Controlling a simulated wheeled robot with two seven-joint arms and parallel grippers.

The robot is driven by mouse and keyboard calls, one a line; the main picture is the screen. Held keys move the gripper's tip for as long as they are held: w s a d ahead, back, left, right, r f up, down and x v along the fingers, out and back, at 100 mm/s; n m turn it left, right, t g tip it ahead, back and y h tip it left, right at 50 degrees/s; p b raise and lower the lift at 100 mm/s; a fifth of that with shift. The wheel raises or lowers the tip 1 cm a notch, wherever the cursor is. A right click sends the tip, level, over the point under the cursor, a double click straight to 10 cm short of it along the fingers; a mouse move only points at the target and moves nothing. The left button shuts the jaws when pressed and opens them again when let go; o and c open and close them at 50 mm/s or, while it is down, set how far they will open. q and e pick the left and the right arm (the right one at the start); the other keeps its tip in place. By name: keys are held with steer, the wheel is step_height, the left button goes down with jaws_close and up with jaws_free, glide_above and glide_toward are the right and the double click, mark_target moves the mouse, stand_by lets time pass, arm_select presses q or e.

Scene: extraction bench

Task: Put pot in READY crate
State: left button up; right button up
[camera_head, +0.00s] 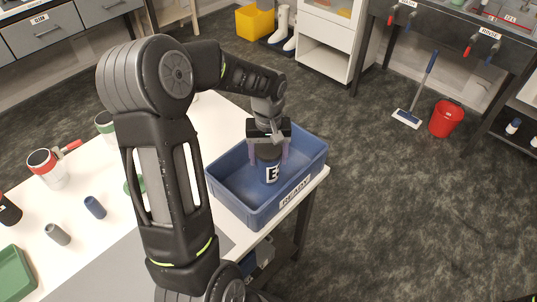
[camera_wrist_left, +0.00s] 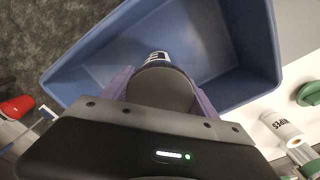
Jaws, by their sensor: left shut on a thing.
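The pot (camera_head: 270,172) is dark blue with a white label bearing a dark letter. It is upright inside the blue READY crate (camera_head: 240,214), near its middle. My left gripper (camera_head: 268,158) comes down from above and is shut on the pot, with purple fingers on both sides of it. In the left wrist view the pot's dark round top (camera_wrist_left: 160,88) sits between the purple fingers, with the crate (camera_wrist_left: 250,60) around and below it. I cannot tell whether the pot's base touches the crate floor. My right gripper is not in view.
The crate stands at the white table's right corner. A red-and-white pot (camera_head: 48,168), a blue cylinder (camera_head: 95,207), a grey cylinder (camera_head: 57,234) and a green tray (camera_head: 14,272) are to the left. A red bucket (camera_head: 446,118) stands on the floor.

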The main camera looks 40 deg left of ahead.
arm_select(q)
steer(key=shift+f, duration=0.15)
steer(key=o, duration=1.5)
step_height(320, 180, up, 12)
steer(key=shift+r+b, duration=0.2)
steer(key=shift+b, duration=0.2)
